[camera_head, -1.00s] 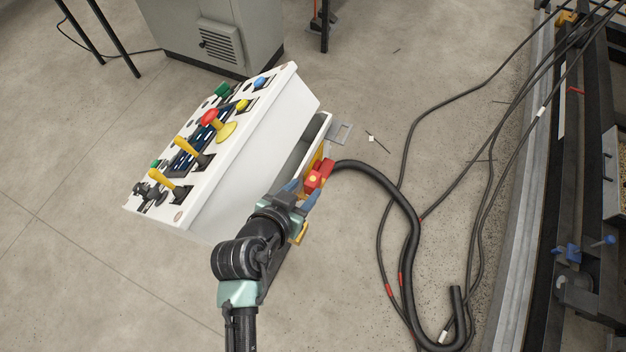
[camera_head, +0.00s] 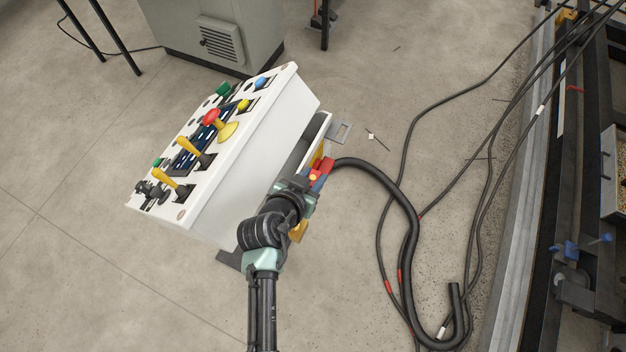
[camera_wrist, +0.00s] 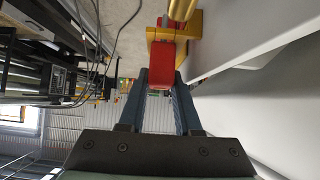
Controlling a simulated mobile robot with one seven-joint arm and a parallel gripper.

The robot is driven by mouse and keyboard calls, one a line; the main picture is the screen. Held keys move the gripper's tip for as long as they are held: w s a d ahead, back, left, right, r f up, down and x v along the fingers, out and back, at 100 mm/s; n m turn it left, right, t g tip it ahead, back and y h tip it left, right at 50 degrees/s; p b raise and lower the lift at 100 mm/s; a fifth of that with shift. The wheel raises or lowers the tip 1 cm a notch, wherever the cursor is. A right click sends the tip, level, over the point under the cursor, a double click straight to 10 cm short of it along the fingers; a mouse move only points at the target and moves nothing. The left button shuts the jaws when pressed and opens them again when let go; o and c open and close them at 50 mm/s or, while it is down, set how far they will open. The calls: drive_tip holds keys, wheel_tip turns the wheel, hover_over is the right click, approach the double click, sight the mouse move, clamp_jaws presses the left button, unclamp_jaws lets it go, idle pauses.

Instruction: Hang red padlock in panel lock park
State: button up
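The red padlock (camera_head: 326,166) is at the right side of the white control panel (camera_head: 235,190), close to a yellow bracket that looks like the lock park. In the wrist view the padlock (camera_wrist: 160,68) sits between the tips of my two blue fingers, which appear to touch both its sides. The yellow bracket (camera_wrist: 190,28) is directly beyond and beside it; I cannot tell whether the shackle is over it. My gripper (camera_head: 318,182) is beside the panel's lower right, seemingly shut on the padlock. The fingers partly hide the padlock in the head view.
A thick black hose (camera_head: 405,210) starts right by the gripper and curls down the floor. Thin cables (camera_head: 490,150) lie farther right. A grey cabinet (camera_head: 210,35) stands behind the panel. The concrete floor at left is clear.

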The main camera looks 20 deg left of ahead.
clamp_jaws()
